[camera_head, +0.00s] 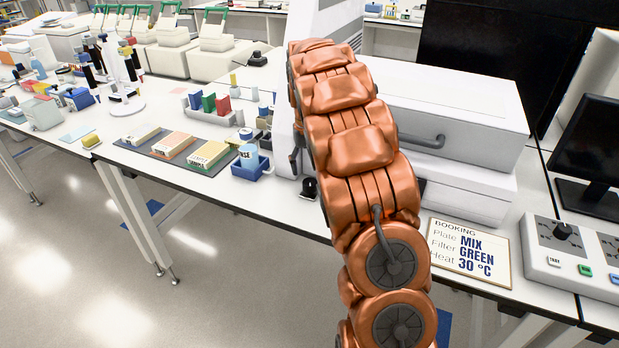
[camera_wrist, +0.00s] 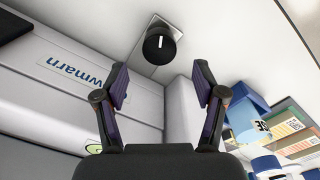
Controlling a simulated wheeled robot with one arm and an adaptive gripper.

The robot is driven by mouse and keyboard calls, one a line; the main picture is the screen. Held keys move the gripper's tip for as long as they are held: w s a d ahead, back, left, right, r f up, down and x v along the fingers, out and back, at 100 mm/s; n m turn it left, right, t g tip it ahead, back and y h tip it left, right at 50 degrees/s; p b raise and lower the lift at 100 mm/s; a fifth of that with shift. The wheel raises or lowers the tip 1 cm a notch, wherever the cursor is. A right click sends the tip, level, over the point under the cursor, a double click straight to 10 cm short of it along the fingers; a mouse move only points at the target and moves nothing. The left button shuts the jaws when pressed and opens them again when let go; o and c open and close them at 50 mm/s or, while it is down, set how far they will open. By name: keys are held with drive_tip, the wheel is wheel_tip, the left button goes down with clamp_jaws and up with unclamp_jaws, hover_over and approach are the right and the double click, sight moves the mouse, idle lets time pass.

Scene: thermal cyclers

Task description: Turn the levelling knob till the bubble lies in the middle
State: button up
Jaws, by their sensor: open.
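The levelling knob (camera_wrist: 160,43) is black and round with a white mark on it. It sits on a small grey plate near the top middle of the wrist view. In the head view a black knob (camera_head: 309,188) stands near the table's front edge, just left of my arm. My gripper (camera_wrist: 161,82) is open and empty, its two dark fingers apart, with the knob beyond the gap between their tips. A yellow-green round piece (camera_wrist: 94,148) shows at lower left in the wrist view, partly covered by my gripper. I cannot make out a bubble in it. My arm hides the gripper in the head view.
A large white instrument (camera_head: 455,110) stands behind my arm. A booking card (camera_head: 470,252) reading MIX, GREEN, 30 °C lies to the right, beside a control box (camera_head: 560,275). A blue holder (camera_head: 250,166) and several boxes on a dark mat stand left of the knob.

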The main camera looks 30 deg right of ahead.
sight(310, 181)
drive_tip(key=shift+d+f+p, duration=0.1)
drive_tip(key=shift+f+p, duration=0.7)
drive_tip(key=shift+f, duration=1.95)
drive_tip(key=c, duration=1.1)
drive_tip(key=shift+c, duration=0.2)
drive_tip(key=shift+f+b, duration=0.2)
drive_tip(key=shift+b, duration=0.55)
drive_tip(key=shift+r+n, duration=0.2)
drive_tip(key=shift+n, duration=0.1)
drive_tip(key=o, duration=1.1)
drive_tip(key=shift+o, duration=0.2)
